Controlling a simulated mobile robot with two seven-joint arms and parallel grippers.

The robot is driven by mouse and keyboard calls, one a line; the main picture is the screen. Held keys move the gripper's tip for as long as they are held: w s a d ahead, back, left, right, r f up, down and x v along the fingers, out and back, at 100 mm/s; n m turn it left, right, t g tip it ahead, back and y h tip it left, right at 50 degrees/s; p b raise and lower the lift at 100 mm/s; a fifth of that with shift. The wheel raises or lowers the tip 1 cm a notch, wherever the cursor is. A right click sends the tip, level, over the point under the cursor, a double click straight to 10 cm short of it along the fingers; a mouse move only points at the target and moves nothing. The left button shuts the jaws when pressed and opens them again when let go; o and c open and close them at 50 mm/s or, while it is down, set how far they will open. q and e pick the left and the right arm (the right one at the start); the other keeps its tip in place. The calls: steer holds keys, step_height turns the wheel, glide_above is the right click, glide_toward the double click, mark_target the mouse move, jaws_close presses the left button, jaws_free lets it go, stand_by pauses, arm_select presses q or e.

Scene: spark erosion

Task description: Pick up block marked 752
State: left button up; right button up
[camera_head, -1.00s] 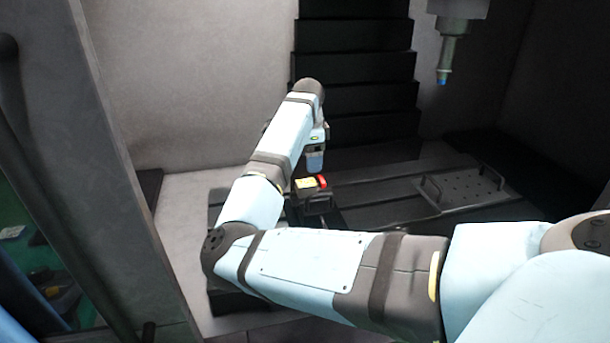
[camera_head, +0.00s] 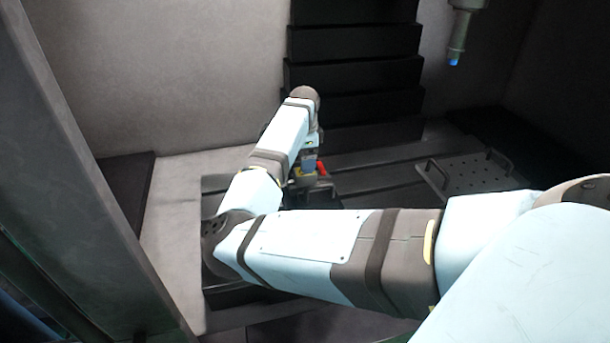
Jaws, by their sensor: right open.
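My right arm reaches in from the right and bends back over the machine bed. My right gripper (camera_head: 308,166) points down at the bed and is open; its fingers are small and partly covered by my own wrist. A small dark object with a yellow patch and a red part (camera_head: 322,169) sits on the bed right at the gripper, partly hidden behind it. I cannot read any number on it, so I cannot tell if it is the block marked 752. I cannot tell whether the fingers touch it. My left gripper is not in view.
A perforated plate with two handles (camera_head: 475,176) lies on the dark slotted bed to the right. A spindle with a blue tip (camera_head: 457,45) hangs at the upper right. Dark stepped bellows (camera_head: 353,75) stand behind. A grey door frame (camera_head: 75,160) is at the left.

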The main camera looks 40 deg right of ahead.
mark_target(305, 176)
steer(key=shift+f, duration=0.6)
step_height(305, 176, down, 4)
steer(key=shift+d+f+p, duration=0.15)
steer(key=shift+f+p, duration=0.05)
steer(key=shift+p, duration=0.4)
steer(key=shift+s, duration=0.1)
steer(key=shift+c, duration=0.4)
steer(key=c, duration=1.1)
